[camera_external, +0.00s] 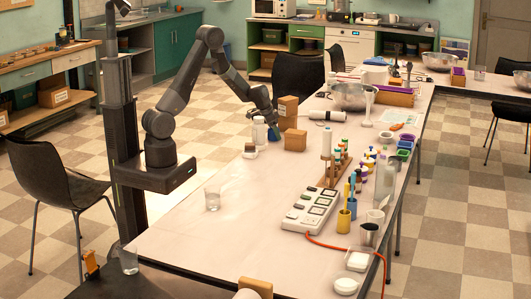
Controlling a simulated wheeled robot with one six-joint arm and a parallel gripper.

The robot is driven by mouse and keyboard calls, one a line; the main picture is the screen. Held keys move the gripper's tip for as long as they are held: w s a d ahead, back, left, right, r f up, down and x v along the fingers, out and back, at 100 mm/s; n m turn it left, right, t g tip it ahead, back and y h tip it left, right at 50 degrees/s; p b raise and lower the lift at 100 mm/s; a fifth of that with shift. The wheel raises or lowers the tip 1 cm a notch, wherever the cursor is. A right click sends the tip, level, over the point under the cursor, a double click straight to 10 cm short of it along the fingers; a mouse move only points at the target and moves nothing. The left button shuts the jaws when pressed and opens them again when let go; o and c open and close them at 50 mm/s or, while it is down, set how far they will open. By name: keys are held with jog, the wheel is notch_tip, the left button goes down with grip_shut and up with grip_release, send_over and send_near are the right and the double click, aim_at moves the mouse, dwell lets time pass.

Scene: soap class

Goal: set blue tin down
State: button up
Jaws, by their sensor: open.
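My gripper (271,121) is at the left side of the long table, pointing down beside the cardboard boxes. Its jaws are open. A small patch of blue, seemingly the blue tin (276,134), shows just below the gripper at table level. The gripper and the boxes hide much of it, and I cannot tell whether the fingers still touch it. A white bottle (259,133) stands close to the left of the gripper.
Stacked cardboard boxes (295,140) stand close right of the gripper. A small brown-and-white item (249,151) lies in front of the bottle. The table's near-left area is mostly clear.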

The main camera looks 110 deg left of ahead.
jog(key=v, duration=1.2)
jog(key=x, duration=1.2)
jog(key=shift+f, duration=0.3)
notch_tip(320, 180, up, 2)
jog(key=shift+r, duration=0.4)
